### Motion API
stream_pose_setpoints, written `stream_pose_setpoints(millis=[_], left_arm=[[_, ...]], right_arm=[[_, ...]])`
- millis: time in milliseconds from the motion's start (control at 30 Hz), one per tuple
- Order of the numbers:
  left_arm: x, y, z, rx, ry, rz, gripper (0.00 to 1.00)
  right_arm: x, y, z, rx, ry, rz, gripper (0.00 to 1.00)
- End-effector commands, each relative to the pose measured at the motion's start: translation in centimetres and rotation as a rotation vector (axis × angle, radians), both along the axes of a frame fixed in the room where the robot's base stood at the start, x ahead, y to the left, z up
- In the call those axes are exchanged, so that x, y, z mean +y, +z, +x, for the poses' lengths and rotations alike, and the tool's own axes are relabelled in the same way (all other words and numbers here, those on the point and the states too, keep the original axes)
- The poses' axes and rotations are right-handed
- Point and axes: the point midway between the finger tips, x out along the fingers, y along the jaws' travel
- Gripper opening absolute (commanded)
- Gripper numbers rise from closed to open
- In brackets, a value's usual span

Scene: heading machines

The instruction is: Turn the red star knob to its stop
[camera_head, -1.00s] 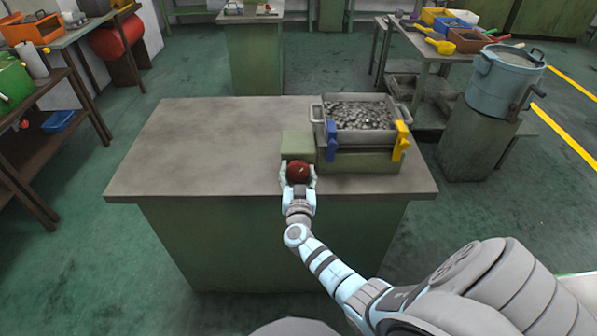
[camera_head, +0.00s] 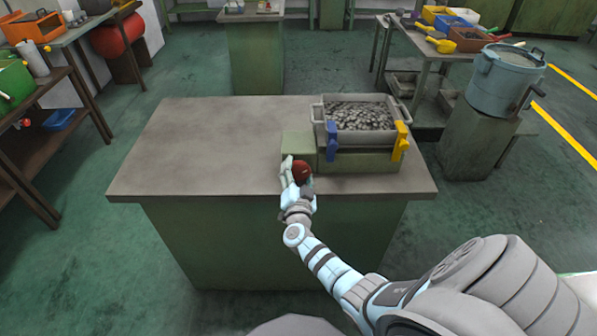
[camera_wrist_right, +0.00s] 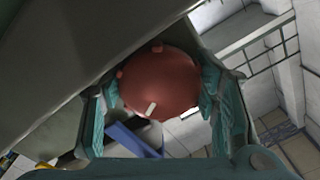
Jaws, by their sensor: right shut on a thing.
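The red star knob (camera_head: 302,171) sits on the front of a green box (camera_head: 297,146) near the bench's front edge. In the right wrist view the knob (camera_wrist_right: 160,84) fills the middle, with small lobes on its rim and a pale mark low on its face. My right gripper (camera_head: 297,174) is shut on the knob, one finger on each side; its fingers (camera_wrist_right: 165,92) also show in the right wrist view. The gripper is rolled in the head view. My left gripper is not in view.
A grey tray of metal pieces (camera_head: 360,113) stands on the green housing right of the knob, with a blue clamp (camera_head: 332,140) and a yellow clamp (camera_head: 401,141). The bench top (camera_head: 205,150) to the left is clear. A blue-grey bucket (camera_head: 505,80) stands further right.

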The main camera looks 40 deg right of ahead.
Motion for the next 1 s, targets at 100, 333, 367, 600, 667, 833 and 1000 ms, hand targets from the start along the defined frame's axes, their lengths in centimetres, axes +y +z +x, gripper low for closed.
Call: stream_pose_setpoints(millis=[100, 333, 367, 600, 667, 833, 1000], left_arm=[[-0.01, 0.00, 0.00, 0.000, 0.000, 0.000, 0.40], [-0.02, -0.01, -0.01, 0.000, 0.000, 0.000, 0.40], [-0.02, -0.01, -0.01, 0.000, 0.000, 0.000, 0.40], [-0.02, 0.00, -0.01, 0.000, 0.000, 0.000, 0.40], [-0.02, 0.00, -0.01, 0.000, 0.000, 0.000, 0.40], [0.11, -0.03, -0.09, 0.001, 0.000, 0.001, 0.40], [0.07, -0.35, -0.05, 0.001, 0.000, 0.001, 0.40]], right_arm=[[0.00, -0.10, -0.05, -0.002, -0.001, 0.006, 0.27], [0.00, -0.11, -0.06, -0.001, -0.001, 0.005, 0.27], [0.00, -0.11, -0.06, -0.001, -0.001, 0.005, 0.27], [0.02, -0.07, -0.02, -0.002, 0.000, 0.005, 0.76], [0.02, -0.07, -0.02, -0.002, 0.000, 0.005, 0.76], [0.02, -0.08, -0.02, 0.005, 0.001, -0.006, 0.76], [-0.02, -0.18, -0.05, 0.112, 0.001, -0.146, 0.76]])
